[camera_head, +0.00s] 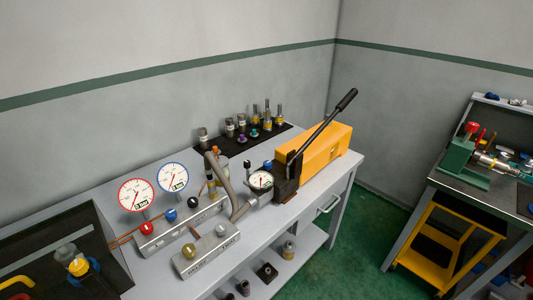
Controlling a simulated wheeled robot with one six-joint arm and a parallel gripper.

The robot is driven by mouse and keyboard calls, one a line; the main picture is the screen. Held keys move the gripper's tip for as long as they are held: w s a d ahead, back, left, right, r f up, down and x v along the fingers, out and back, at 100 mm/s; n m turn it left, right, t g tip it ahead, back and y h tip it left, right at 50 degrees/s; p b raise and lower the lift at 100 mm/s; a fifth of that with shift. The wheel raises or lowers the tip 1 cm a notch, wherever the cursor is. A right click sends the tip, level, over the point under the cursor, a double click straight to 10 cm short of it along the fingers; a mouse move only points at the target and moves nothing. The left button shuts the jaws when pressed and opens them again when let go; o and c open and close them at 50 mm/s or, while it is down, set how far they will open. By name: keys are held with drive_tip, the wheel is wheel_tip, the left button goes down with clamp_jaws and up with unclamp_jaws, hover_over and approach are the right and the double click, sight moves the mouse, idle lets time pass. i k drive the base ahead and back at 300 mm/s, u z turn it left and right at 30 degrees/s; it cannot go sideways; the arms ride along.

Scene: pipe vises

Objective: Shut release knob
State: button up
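An orange hand pump (318,153) with a long black lever (325,122) raised up to the right stands at the right end of the grey bench. A dark block (286,182) is at its front end, beside a small dial gauge (261,181). A small blue knob (267,165) shows just above the gauge. I cannot tell which knob is the release knob, or whether it is open or shut. My gripper is not in view.
Two round gauges (137,194) stand behind. A dark mat (212,150) holds several fittings. Another bench (451,183) is at the right.

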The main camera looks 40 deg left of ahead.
sight(268, 164)
drive_tip(key=u, duration=0.7)
drive_tip(key=i, duration=0.9)
drive_tip(key=u, duration=1.05)
